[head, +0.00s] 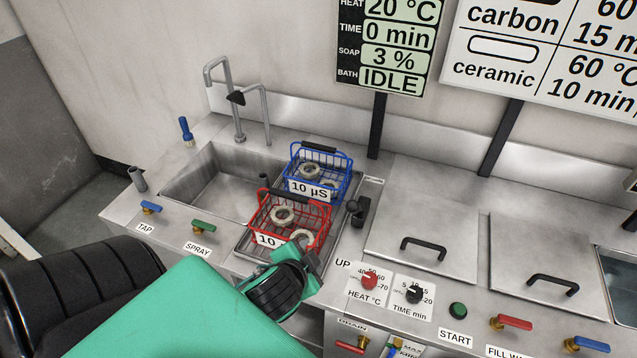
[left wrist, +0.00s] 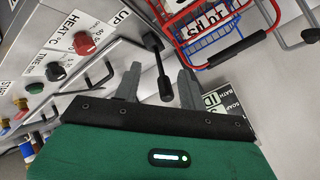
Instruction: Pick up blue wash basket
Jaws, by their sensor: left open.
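The blue wash basket (head: 347,178) stands at the back of the steel drain area beside the sink. It is a wire basket with a black top handle (head: 319,147), a white "10 µS" label and ring-shaped parts inside. A red wire basket (head: 326,218) with similar rings stands in front of it and partly hides it. My left gripper (head: 306,262) is open and empty, in front of the red basket and apart from the blue one. In the left wrist view its fingers (left wrist: 158,84) are spread, with a black knobbed lever showing between them. My right gripper is out of view.
The sink (head: 215,185) with tall taps (head: 238,105) lies left. A black lever (head: 358,210) stands right of the baskets, beside lidded tanks (head: 420,225). Knobs, a green start button (head: 458,311) and valve handles line the front. A display (head: 385,45) hangs behind.

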